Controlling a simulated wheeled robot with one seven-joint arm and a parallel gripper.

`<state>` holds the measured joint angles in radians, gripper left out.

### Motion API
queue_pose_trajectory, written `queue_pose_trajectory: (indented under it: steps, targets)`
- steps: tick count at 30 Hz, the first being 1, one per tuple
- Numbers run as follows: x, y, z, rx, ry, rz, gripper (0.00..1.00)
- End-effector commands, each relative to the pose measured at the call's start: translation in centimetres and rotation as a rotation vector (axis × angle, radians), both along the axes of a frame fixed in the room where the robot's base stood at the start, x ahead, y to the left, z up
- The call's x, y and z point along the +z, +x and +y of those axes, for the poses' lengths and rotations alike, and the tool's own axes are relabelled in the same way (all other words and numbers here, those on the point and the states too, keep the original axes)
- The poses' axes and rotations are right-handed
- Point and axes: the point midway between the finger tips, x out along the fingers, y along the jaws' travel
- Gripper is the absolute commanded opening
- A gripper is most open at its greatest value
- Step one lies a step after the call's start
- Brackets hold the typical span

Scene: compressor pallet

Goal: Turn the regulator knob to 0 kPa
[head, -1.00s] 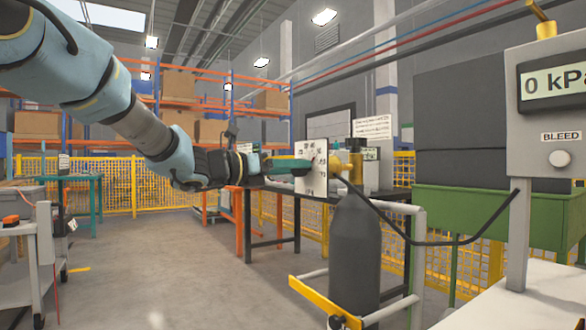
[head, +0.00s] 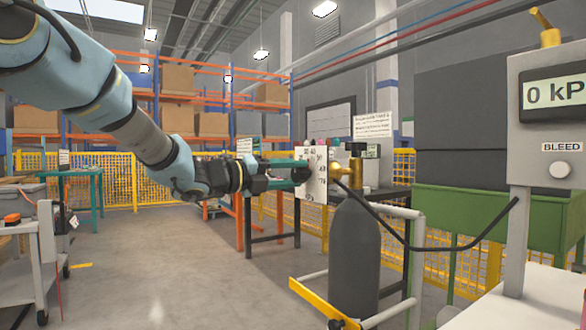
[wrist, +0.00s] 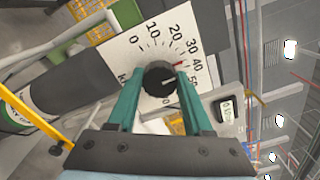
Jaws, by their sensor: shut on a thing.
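The black round regulator knob (wrist: 160,78) sits on a white dial plate (wrist: 117,46) marked from 0 upward in tens. A red mark shows by the 40. A pale line on the knob points roughly toward the right of the dial in the wrist view; its exact reading is hard to tell. My gripper (wrist: 159,76) has its two teal fingers on opposite sides of the knob and is shut on it. In the head view my gripper (head: 298,171) reaches the plate (head: 316,175) from the left, hiding the knob. The grey readout box (head: 553,90) shows 0 kPa.
A dark gas cylinder (head: 355,260) stands below the brass regulator (head: 350,172), within a yellow-and-grey frame (head: 320,303). A black hose (head: 430,247) runs to the readout post. A BLEED button (head: 560,170) is on the box.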

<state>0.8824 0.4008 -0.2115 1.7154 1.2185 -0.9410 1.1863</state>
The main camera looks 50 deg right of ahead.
Motion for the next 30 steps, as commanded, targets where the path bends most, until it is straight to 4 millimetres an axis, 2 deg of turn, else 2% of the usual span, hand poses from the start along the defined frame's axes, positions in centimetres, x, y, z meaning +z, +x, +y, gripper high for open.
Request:
queue_pose_trajectory:
  steps: [30]
  targets:
    - [0.16, 0.09, 0.05, 0.002, 0.354, 0.902, 0.00]
